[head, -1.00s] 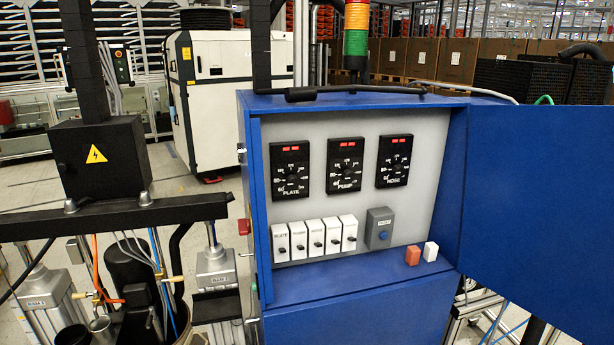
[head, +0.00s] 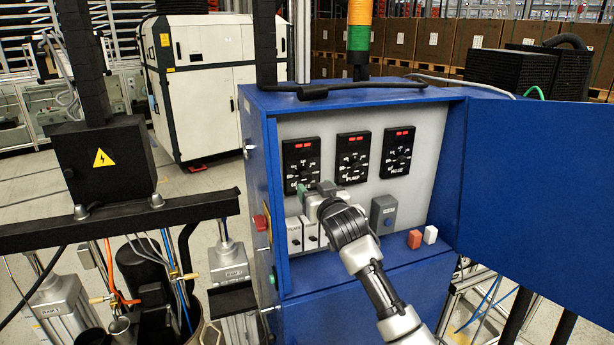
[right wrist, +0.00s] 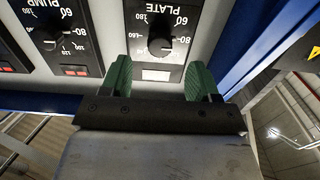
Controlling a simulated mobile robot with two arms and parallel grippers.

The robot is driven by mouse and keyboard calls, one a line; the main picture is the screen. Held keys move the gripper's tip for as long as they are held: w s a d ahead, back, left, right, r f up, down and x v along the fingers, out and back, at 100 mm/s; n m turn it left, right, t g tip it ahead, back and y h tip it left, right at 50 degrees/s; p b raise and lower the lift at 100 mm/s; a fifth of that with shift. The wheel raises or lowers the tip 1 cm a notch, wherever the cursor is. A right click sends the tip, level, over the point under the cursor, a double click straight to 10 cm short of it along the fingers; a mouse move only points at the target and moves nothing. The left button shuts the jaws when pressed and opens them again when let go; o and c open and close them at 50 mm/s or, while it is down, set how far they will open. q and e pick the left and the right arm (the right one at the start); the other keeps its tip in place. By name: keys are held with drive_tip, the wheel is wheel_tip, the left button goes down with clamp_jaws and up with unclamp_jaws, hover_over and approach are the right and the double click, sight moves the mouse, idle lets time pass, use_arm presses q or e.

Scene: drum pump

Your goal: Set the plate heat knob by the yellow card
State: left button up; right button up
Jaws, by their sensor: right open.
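The black plate heat module (head: 300,158), marked PLATE, sits at the left of the top row in the blue cabinet, with a red display above its dial. Its round black knob (right wrist: 161,44) shows in the right wrist view, where the picture is upside down. My right gripper (head: 310,189) is in front of the panel at the module's lower edge. In the right wrist view its green fingers (right wrist: 160,78) are open and empty, one towards each side of the knob and apart from it. I cannot make out a yellow card. My left gripper is not in view.
The pump module (head: 352,158) and hose module (head: 398,152) are to the right. White switches (head: 294,235) are below, partly hidden by my arm. The open blue door (head: 535,190) is at the right. A red button (head: 260,222) juts from the cabinet's left side.

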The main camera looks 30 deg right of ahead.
sight(307, 180)
drive_tip(key=p+x, duration=0.1)
drive_tip(key=x, duration=0.3)
drive_tip(key=shift+r, duration=0.1)
drive_tip(key=shift+w+d+p, duration=0.2)
drive_tip(key=shift+w+p, duration=0.1)
drive_tip(key=shift+w, duration=0.7)
drive_tip(key=c, duration=0.9)
